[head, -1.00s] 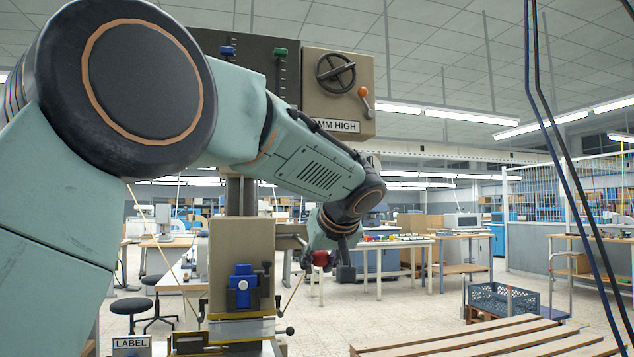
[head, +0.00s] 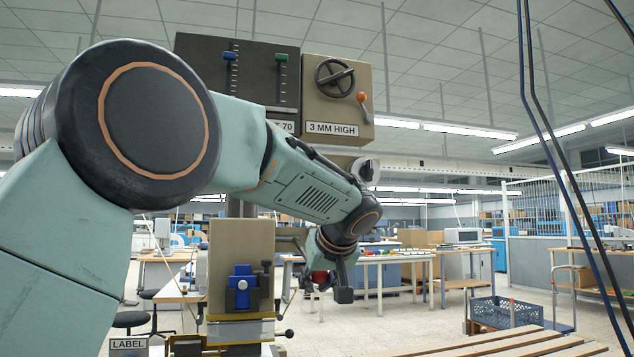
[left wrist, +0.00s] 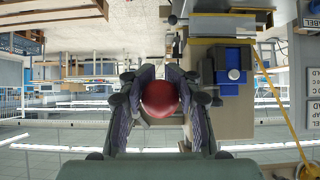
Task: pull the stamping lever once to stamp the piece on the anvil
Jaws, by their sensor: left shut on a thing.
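The stamping press has a beige head block (head: 240,245) with a blue clamp (head: 242,288) on its front. The lever's red ball knob (head: 319,278) is to the right of the head block, partly covered by my gripper. My left gripper (left wrist: 160,98) is shut on the red knob (left wrist: 160,100), with a finger on either side of it in the left wrist view. The blue clamp also shows in the left wrist view (left wrist: 232,62). The anvil and its piece cannot be made out at the lower edge of the head view. My right gripper is not in view.
A control box with a handwheel (head: 335,78) and a "3 MM HIGH" label is above the press. A "LABEL" sign (head: 129,343) stands at lower left. A slatted wooden surface (head: 500,343) and a blue crate (head: 505,311) are at lower right.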

